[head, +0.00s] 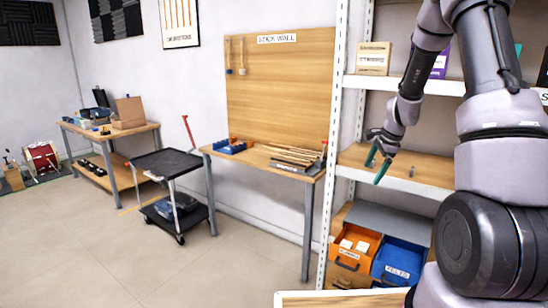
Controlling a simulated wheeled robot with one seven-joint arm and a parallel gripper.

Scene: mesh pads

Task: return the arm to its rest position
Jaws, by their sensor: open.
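My gripper (377,167) is at the end of my arm, right of centre in the head view, with its two greenish fingers pointing down. The fingers are apart with nothing visible between them. The gripper is in front of the wooden middle shelf (432,166) of the white shelving unit. My arm is bent, rising at the right edge and reaching down to the left. A small grey object (412,171) stands on that shelf, to the right of the fingers.
Orange bin (347,262) and blue bin (391,271) sit below the gripper. A white upright (333,150) stands left of it. A workbench (262,158) with sticks, a black cart (168,163) and another table (128,132) are further left. The floor at lower left is clear.

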